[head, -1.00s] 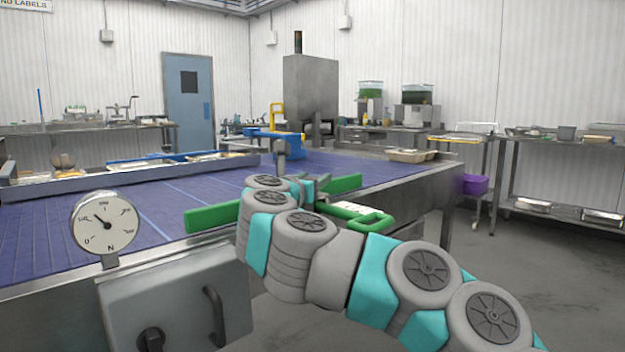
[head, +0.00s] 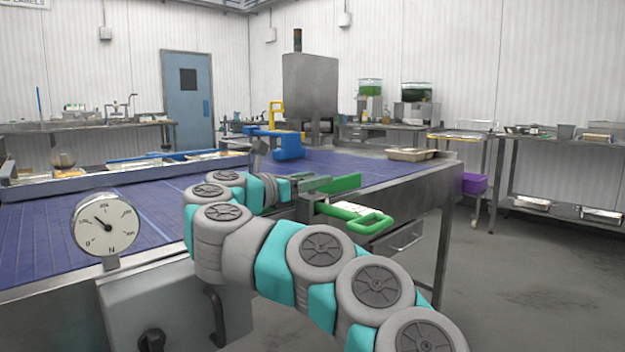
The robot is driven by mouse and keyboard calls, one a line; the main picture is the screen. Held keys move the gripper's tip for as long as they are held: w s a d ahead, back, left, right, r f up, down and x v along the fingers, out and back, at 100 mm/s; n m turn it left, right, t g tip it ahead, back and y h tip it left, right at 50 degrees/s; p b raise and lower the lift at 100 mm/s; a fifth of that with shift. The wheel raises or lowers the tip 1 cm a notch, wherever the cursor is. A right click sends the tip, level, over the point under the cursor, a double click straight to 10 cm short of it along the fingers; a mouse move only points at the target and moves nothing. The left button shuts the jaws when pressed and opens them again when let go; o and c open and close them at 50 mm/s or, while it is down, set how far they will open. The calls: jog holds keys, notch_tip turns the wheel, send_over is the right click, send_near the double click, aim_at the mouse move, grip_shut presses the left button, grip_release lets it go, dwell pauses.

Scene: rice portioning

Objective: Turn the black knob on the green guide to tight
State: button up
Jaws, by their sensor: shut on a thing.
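The green guide (head: 345,183) lies along the near edge of the blue conveyor. Its right end shows past my gripper, and its left part is hidden behind my arm. My gripper (head: 310,184) is at the middle of the guide, reaching in from the left, and is shut. The black knob is hidden by the gripper and wrist, at the place where the gripper meets the guide. I cannot see how far the knob is turned.
A green handle (head: 370,222) sticks out from the conveyor's side just below the guide. A dial gauge (head: 104,224) stands at the left on a grey box (head: 170,300). A blue and yellow fixture (head: 287,146) stands behind. The floor at right is clear.

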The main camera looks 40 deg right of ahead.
jog(key=o, duration=1.4)
jog(key=shift+d, duration=0.1)
jog(key=shift+c, duration=0.2)
jog(key=a+b, duration=0.4)
jog(key=a, duration=0.4)
jog(key=shift+s, duration=0.4)
